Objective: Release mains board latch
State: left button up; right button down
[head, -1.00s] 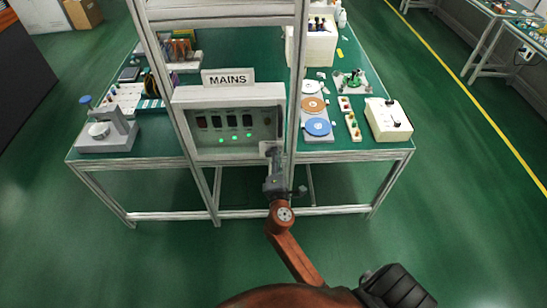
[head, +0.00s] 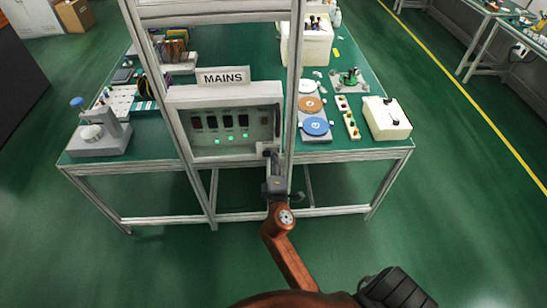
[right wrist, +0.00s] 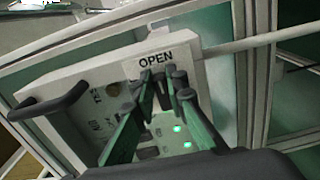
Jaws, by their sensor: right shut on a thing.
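The mains board (head: 220,148) is a pale box with dark switch windows and a row of green lights, under a MAINS sign (head: 223,77). My right gripper (head: 269,156) is at its lower right corner. In the right wrist view my right gripper (right wrist: 165,82) has its fingers close together at the board face, just by an OPEN label (right wrist: 155,60). It is shut on a small dark part, apparently the latch, mostly hidden between the fingers. A black bar handle (right wrist: 52,104) is on the board, apart from the fingers. My left gripper is out of view.
Metal frame posts (head: 290,90) stand on both sides of the board. The green bench (head: 345,157) holds blue and orange discs (head: 316,126) and a white box (head: 386,120) to the right, and a grey device (head: 97,137) to the left. The floor in front is clear.

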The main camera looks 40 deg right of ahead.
jog(key=c, duration=1.9)
grip_release()
jog(key=shift+c, duration=0.2)
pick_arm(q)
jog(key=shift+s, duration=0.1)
